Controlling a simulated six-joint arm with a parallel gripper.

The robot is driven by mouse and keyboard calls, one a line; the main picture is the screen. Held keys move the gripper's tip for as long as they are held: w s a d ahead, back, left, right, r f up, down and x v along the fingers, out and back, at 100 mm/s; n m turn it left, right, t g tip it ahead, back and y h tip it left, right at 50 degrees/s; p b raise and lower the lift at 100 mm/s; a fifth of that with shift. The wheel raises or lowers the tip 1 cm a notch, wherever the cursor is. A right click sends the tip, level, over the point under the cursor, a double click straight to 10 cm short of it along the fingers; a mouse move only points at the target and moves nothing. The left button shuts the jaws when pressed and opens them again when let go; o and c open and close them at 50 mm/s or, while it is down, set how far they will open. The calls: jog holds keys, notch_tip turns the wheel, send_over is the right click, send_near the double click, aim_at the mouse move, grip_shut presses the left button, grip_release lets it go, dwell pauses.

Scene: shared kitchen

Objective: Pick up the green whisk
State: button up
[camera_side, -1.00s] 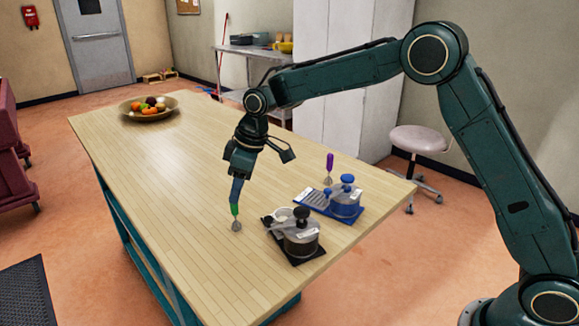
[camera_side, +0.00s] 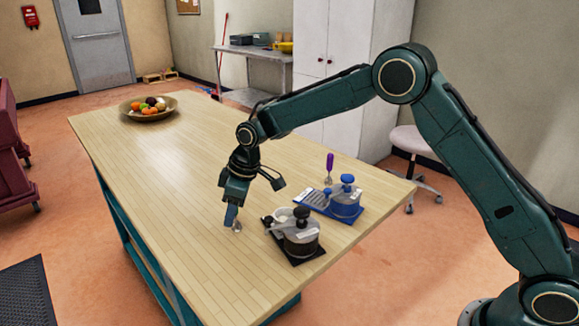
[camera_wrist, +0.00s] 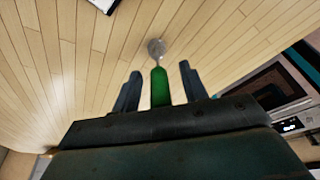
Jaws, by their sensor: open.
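The green whisk's wire head (camera_side: 237,227) shows at the table top in the side view, just right of my fingertips. Its green handle is hidden there behind my fingers. In the wrist view the green whisk (camera_wrist: 159,88) has its handle between my two fingers, with a gap on each side, and its pale round head beyond them. My gripper (camera_wrist: 158,88) is open around the handle and holds nothing. In the side view my gripper (camera_side: 231,218) points down, low over the table.
A black-based pot set (camera_side: 300,238) stands close to the right of my gripper. A blue-based pot set (camera_side: 342,200) and a purple-handled whisk (camera_side: 329,166) stand behind it. A bowl of vegetables (camera_side: 148,108) is far left. The wooden table (camera_side: 190,170) between is clear.

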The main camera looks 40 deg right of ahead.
jog(key=shift+w+a+f, duration=0.1)
jog(key=shift+f, duration=0.15)
dwell(0.3)
grip_shut()
jog(key=shift+r, duration=0.1)
notch_tip(320, 180, up, 20)
dwell(0.8)
dwell(0.6)
